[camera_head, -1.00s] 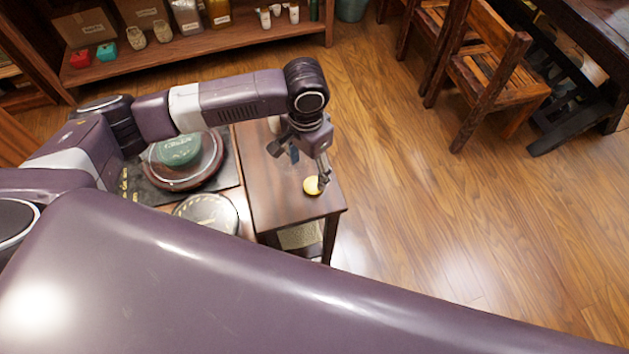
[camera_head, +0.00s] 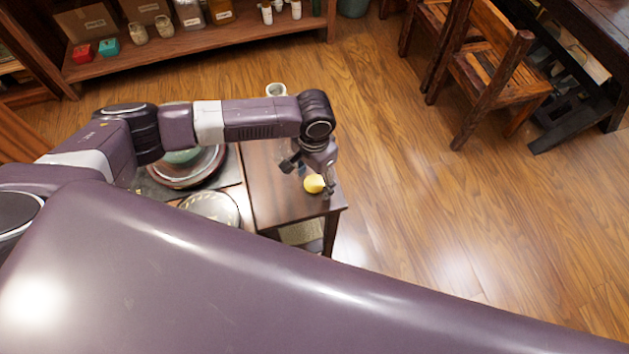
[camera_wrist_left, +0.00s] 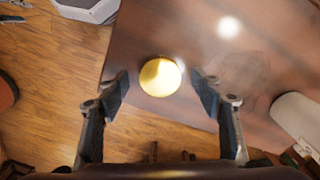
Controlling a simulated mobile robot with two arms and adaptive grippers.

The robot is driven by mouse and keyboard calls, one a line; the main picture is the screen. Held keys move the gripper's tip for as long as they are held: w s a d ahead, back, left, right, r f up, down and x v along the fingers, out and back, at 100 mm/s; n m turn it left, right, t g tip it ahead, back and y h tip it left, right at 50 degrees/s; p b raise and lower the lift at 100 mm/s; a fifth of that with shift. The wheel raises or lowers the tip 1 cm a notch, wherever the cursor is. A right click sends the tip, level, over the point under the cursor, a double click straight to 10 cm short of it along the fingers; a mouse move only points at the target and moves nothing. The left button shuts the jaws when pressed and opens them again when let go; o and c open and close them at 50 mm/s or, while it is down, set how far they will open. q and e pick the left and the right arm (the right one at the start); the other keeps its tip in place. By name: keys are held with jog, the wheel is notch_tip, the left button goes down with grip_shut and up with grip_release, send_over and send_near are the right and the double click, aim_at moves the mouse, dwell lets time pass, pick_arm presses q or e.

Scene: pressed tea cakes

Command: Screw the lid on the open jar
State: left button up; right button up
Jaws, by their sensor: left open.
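A round yellow-gold lid (camera_head: 314,184) lies on the small dark wooden table (camera_head: 262,193), near its front right corner. In the left wrist view the lid (camera_wrist_left: 160,77) sits between my fingers, with a gap on each side. My left gripper (camera_head: 309,177) is open above the lid; its two fingers also show in the left wrist view (camera_wrist_left: 160,86). A pale open jar (camera_head: 276,90) shows its mouth above my left forearm, which hides its lower part. A pale cylinder, likely this jar (camera_wrist_left: 297,118), is at the right of the left wrist view. My right gripper is not in view.
A tea cake tray with a green-topped round piece (camera_head: 183,157) stands left of the table, partly behind my arm. A pale disc (camera_head: 209,207) lies nearer. A shelf (camera_head: 190,45) is at the back, and chairs (camera_head: 490,70) stand to the right.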

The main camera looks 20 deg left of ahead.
aim_at(314, 184)
pick_arm(q)
jog(key=shift+f, duration=0.35)
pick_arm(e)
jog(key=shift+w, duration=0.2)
pick_arm(q)
jog(key=c, duration=0.8)
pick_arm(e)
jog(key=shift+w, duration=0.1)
pick_arm(q)
jog(key=shift+r, duration=0.1)
notch_tip(314, 184, up, 20)
jog(key=b, duration=0.1)
jog(key=shift+b, duration=0.35)
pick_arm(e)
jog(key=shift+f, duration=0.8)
